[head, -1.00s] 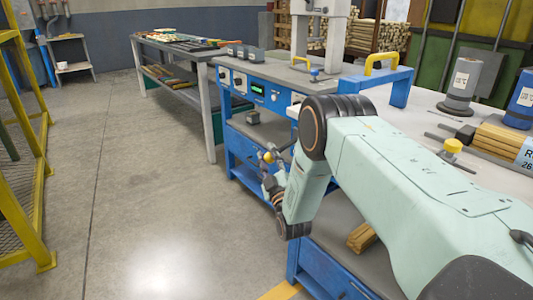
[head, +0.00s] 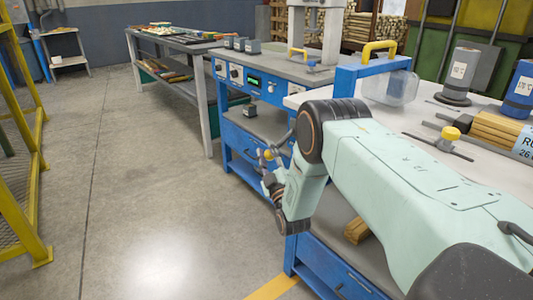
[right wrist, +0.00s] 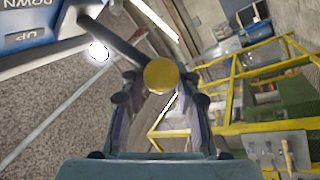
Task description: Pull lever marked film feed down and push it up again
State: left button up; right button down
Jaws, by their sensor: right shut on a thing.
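The lever shows in the right wrist view as a dark shaft (right wrist: 113,38) ending in a round yellow knob (right wrist: 161,76). The shaft comes in from the panel at upper left. My right gripper (head: 268,166) is shut on the lever's knob end, with a finger on each side of it. In the head view, the gripper is small and partly hidden by my own right arm. A blue label plate (right wrist: 38,22) with upside-down DOWN and UP shows beside the lever. No film feed lettering is readable. My left gripper is not in view.
Blue workbenches with a grey top (head: 290,66) run behind the gripper. A yellow-knobbed fitting (head: 449,137) and grey cylinder (head: 457,75) stand on the white table at right. Yellow railing (head: 22,205) stands at left. The concrete floor (head: 150,190) between is clear.

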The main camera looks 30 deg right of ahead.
jog(key=shift+s+d+f, duration=0.25)
jog(key=shift+d+f, duration=0.15)
jog(key=shift+f, duration=0.1)
jog(key=c, duration=0.9)
grip_release()
jog(key=shift+f, duration=0.1)
jog(key=shift+c, duration=0.2)
jog(key=v, duration=0.6)
jog(key=shift+a, duration=0.2)
jog(key=shift+s+a, duration=0.25)
jog(key=shift+s, duration=0.25)
